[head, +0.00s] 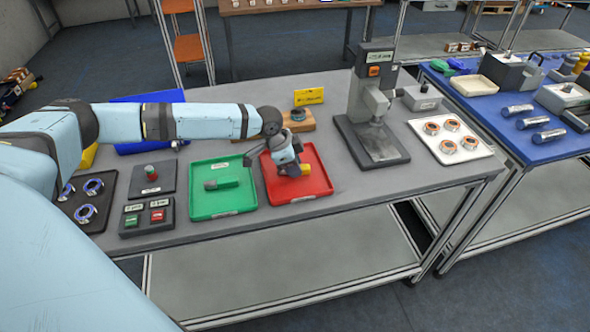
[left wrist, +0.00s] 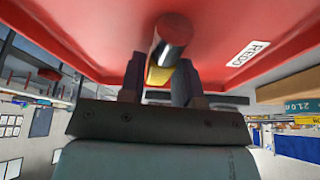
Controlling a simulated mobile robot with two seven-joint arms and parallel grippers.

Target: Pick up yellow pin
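The yellow pin (head: 305,169) shows as a small yellow piece beside my left gripper (head: 290,167), over the red tray (head: 318,182). In the left wrist view, the pin (left wrist: 172,38) has a shiny metal end and a yellow body. It lies between the two fingers of my left gripper (left wrist: 160,78), which appear closed against its sides. The red tray (left wrist: 80,25) is close behind it and carries a label reading REDO. I cannot tell whether the pin touches the tray. My right gripper is not in view.
A green tray (head: 205,206) with a green part is left of the red one. A button box (head: 147,215) and a dark tray of rings (head: 75,212) are further left. A grey press (head: 372,100) and a white ring tray (head: 432,127) stand to the right.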

